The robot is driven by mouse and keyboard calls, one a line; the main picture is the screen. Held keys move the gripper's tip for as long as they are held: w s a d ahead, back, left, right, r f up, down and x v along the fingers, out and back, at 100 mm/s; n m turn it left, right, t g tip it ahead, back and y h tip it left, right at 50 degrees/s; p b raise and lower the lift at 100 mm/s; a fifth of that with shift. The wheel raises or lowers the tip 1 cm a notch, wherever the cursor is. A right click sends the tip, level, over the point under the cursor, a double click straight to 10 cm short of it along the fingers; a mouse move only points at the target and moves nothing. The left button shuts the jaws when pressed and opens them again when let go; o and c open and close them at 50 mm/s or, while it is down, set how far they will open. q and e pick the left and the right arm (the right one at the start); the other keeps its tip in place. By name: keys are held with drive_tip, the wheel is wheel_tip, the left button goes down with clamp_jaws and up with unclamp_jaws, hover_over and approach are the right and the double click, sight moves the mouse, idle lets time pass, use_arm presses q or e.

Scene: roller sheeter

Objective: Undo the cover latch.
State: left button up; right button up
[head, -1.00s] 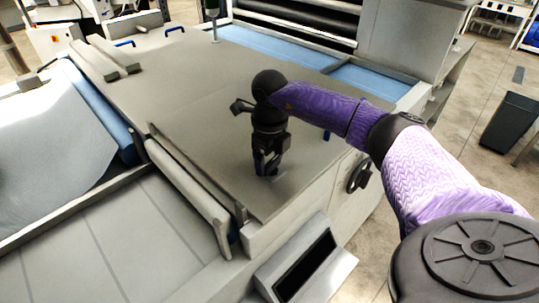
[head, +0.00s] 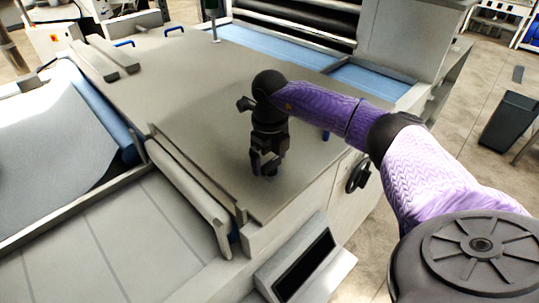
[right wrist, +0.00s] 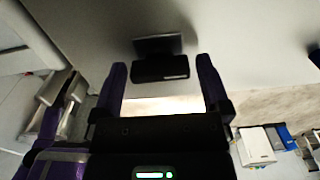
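The cover (head: 190,110) is a flat, grey-beige top panel of the sheeter. The latch (right wrist: 160,68) shows in the right wrist view as a black block with a dark plate behind it, on the pale cover surface. My right gripper (head: 264,168) points down close over the front right part of the cover. In the right wrist view its two fingers (right wrist: 160,80) are spread apart, with the latch in the gap between and just beyond their tips. I see no finger touching it. In the head view the gripper hides most of the latch. My left gripper is not in view.
A black handwheel (head: 358,175) sits on the machine's side, and a tilted dark display (head: 304,266) is below the cover's front corner. A long roller bar (head: 188,190) runs along the cover's left edge. Blue handles (head: 174,30) stand at the far edge. The cover's middle is clear.

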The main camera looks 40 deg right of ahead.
wheel_tip(320, 180, up, 10)
drive_tip(key=shift+b, duration=0.3)
